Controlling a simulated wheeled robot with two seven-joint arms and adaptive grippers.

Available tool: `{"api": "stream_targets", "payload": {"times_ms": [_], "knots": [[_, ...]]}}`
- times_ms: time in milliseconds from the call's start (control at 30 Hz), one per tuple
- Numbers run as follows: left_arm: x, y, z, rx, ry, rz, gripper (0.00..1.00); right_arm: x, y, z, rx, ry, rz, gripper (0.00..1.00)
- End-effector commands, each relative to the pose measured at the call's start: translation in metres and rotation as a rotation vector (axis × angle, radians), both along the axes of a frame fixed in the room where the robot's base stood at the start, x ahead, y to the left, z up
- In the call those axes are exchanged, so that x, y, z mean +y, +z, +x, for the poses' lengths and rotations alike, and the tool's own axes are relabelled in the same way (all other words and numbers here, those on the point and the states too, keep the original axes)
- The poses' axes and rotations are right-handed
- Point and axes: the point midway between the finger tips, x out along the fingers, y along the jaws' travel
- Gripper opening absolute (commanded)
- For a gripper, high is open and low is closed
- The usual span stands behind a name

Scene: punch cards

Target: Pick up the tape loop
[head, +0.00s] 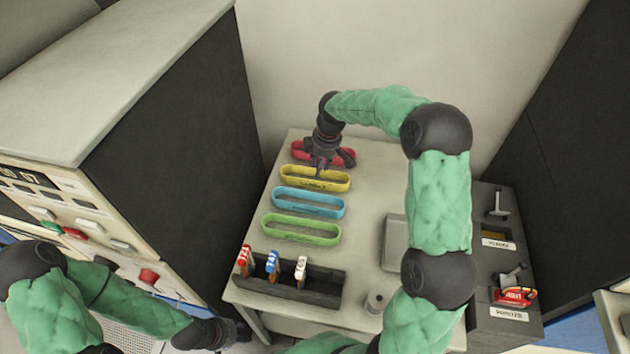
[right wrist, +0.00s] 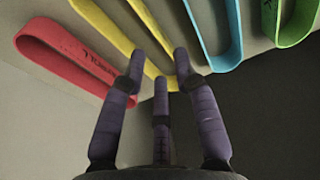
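Several oblong tape loops lie in a row on a pale table: a red loop (head: 345,154) at the back, then a yellow loop (head: 330,186), a blue loop (head: 318,212) and a green loop (head: 310,240). My right gripper (head: 320,165) is over the red and yellow loops in the head view. In the right wrist view its three fingers (right wrist: 160,70) are apart, with the yellow loop (right wrist: 118,38) by the fingertips. Whether they touch it is unclear. The red loop (right wrist: 65,62) is left of the fingers. My left gripper (head: 228,334) is low at the left, its fingers unclear.
A dark rack (head: 325,290) holding red, blue and white tagged pieces stands at the table's (head: 375,185) front. A labelled dark panel (head: 500,263) borders the right side, a cabinet (head: 185,130) the left.

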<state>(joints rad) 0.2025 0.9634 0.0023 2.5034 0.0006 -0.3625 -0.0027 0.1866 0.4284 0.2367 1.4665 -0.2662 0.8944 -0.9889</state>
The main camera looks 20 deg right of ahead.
Motion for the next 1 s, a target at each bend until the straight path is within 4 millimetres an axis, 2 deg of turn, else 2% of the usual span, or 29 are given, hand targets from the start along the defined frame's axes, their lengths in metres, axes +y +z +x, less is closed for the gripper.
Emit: {"api": "stream_targets", "payload": {"times_ms": [33,133,433,700,1000], "knots": [[0.0,-0.005,0.0,0.0,0.0,0.0,0.4,0.001,-0.012,0.0,0.004,0.001,0.001,0.3],[0.0,-0.01,0.0,0.0,0.0,0.0,0.4,0.003,-0.027,0.001,0.004,0.001,0.001,0.3],[0.0,-0.019,0.0,0.0,0.0,0.0,0.4,0.007,-0.048,0.006,0.002,0.0,0.0,0.3],[0.0,-0.039,0.0,0.001,0.0,0.0,0.4,0.014,-0.083,0.014,0.004,0.0,0.0,0.3],[0.0,-0.039,0.0,0.0,0.0,0.0,0.4,0.015,-0.087,0.015,0.001,0.0,0.0,0.3]]}}
